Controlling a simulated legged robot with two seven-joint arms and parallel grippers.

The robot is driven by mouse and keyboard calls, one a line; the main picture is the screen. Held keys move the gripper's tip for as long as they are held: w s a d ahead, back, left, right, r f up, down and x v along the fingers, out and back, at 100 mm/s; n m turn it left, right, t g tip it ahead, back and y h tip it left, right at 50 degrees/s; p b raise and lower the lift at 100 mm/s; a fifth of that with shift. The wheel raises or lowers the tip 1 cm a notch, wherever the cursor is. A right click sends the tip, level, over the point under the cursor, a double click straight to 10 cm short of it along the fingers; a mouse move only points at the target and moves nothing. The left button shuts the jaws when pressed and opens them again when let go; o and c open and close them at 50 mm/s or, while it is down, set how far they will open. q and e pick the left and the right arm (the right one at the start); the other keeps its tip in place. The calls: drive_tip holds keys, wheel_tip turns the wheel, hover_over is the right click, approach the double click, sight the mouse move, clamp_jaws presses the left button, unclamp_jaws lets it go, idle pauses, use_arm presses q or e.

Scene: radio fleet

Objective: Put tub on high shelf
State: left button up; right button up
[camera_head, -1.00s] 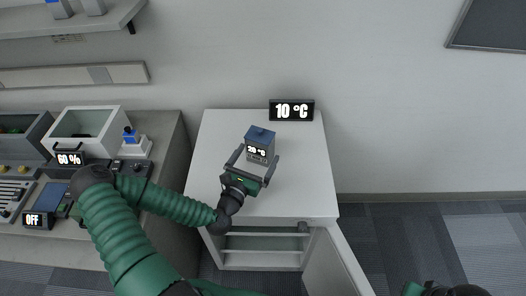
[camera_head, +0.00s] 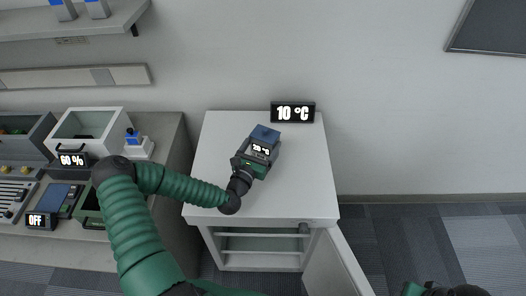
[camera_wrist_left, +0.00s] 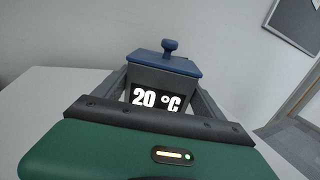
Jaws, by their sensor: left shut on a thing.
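The tub (camera_head: 265,139) is a small grey container with a blue knobbed lid and a "20 °C" label. It is at the top of the white cabinet (camera_head: 212,150). My left gripper (camera_head: 257,157) is shut on the tub, with a finger along each side; the left wrist view shows the tub (camera_wrist_left: 163,75) upright between the fingers. I cannot tell whether its base touches the cabinet top. The high shelf (camera_head: 70,27) is on the wall at the upper left and bears two grey and blue things. Only part of my right gripper (camera_head: 432,289) shows at the bottom right edge.
The cabinet door (camera_head: 335,265) hangs open in front. At left, a counter holds a white bin (camera_head: 88,133), a white stand (camera_head: 138,146) and control panels. A wall rail (camera_head: 72,76) runs below the shelf.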

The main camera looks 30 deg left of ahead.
use_arm(q)
drive_tip(key=shift+a+f, duration=0.2)
drive_tip(key=shift+a, duration=0.3)
drive_tip(key=c, duration=0.7)
drive_tip(key=shift+c, duration=0.8)
drive_tip(key=shift+d, duration=0.25)
drive_tip(key=shift+r, duration=0.2)
